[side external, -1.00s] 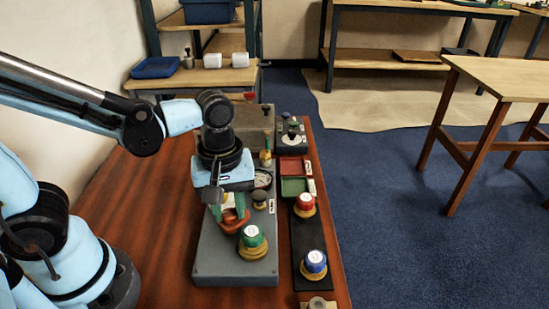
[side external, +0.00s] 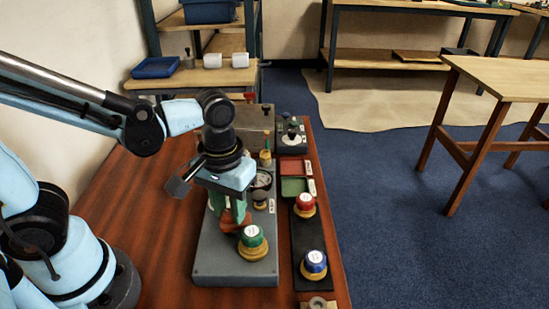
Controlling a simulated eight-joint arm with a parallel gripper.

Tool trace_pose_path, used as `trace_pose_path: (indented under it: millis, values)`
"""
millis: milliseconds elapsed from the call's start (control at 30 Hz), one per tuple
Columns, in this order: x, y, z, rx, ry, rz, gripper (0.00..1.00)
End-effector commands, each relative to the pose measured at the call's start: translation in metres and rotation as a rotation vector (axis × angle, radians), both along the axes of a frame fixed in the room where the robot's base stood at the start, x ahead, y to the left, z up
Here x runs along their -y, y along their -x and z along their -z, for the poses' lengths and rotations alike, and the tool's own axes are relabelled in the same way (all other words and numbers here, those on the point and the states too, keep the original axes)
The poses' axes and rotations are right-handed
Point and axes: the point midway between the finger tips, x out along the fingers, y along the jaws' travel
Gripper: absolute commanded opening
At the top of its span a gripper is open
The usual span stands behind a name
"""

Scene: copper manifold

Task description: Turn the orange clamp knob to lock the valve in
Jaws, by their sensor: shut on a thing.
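The orange clamp knob (side external: 229,225) is low on the grey manifold block (side external: 212,262), left of the green-capped valve. My gripper (side external: 233,215) points down with its green fingers shut on the orange knob; the fingers hide part of it. The green-capped valve (side external: 252,238) with a brass base stands upright on the block just right of and in front of the knob. I cannot tell from here how the clamp meets the valve.
A red-capped valve (side external: 305,203) and a blue-capped valve (side external: 314,263) stand on a black strip at the right. Red (side external: 290,167) and green (side external: 293,186) trays lie behind them. A round gauge (side external: 262,180) is behind my gripper. Bare wood lies left of the block.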

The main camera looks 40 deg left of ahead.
Motion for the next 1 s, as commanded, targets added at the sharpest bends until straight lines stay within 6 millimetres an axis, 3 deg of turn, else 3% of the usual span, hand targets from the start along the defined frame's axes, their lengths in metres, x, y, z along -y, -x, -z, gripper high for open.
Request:
trace_pose_path:
  millis: [600, 1000]
  values:
    - [0.0008, -0.0002, -0.0005, -0.001, -0.002, 0.578, 0.01]
    - [0.0012, 0.0, -0.0005, -0.001, -0.001, 0.845, 0.01]
